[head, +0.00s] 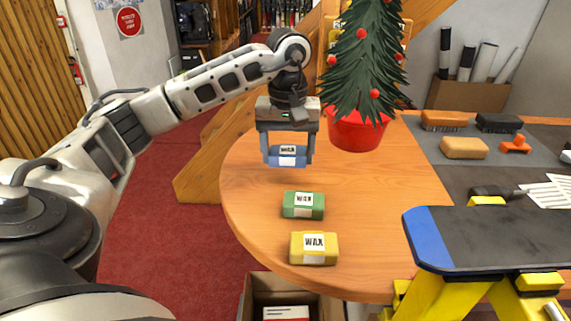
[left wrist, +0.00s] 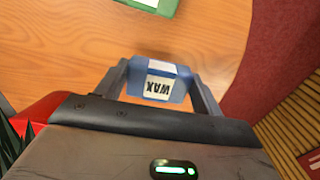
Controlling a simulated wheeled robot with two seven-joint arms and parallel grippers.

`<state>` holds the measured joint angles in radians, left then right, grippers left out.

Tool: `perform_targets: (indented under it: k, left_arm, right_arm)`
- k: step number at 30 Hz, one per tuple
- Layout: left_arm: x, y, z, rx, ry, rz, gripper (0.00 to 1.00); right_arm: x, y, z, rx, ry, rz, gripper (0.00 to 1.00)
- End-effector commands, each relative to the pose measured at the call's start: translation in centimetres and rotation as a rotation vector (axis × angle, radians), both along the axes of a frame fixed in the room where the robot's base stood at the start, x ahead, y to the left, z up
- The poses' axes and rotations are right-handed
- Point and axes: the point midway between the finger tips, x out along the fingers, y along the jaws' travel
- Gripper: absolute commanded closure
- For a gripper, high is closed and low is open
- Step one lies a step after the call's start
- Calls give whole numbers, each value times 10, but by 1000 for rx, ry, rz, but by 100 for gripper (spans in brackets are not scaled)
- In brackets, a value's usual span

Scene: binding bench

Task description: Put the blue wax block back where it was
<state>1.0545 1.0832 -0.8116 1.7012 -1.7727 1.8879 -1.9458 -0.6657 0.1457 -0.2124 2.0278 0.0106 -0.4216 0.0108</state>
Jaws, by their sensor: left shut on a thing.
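The blue wax block (head: 287,160) is held between the fingers of my left gripper (head: 287,158), above the round wooden table (head: 250,205). Its white label reads WAX. It also shows in the left wrist view (left wrist: 160,86), between both fingers and apart from the tabletop. A green wax block (head: 303,211) lies on the table, nearer to me than the blue one. A yellow wax block (head: 314,255) lies nearer still, by the table's front edge. The green block shows partly at the top of the left wrist view (left wrist: 150,4). My right gripper is in neither view.
A small Christmas tree in a red pot (head: 357,130) is just right of my left gripper. A snowboard (head: 490,240) lies on yellow supports at the right. Brushes and a cork-coloured block (head: 464,148) lie on a grey mat. An open box (head: 285,300) stands below the table.

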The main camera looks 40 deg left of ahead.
Motion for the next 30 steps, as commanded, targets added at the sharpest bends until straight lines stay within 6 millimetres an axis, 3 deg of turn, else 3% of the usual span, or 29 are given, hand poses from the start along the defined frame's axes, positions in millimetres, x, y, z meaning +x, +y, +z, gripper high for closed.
perform_targets:
  k: [5, 10, 23, 24, 25, 30]
  left_arm:
    - [3, 11, -15, 2, 3, 2, 54]
    - [3, 10, -38, 2, 3, 0, 54]
    - [4, 9, -47, 1, -2, -1, 54]
    - [3, 9, -45, 1, -1, -1, 21]
    - [4, 9, -45, 1, -1, -1, 13]
    - [3, 9, -45, 1, -1, 0, 11]
  right_arm:
    - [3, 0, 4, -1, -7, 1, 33]
    - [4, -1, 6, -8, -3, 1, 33]
    - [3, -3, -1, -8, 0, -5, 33]
    - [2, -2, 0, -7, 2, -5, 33]
    - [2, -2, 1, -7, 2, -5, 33]
    - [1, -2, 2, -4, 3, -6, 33]
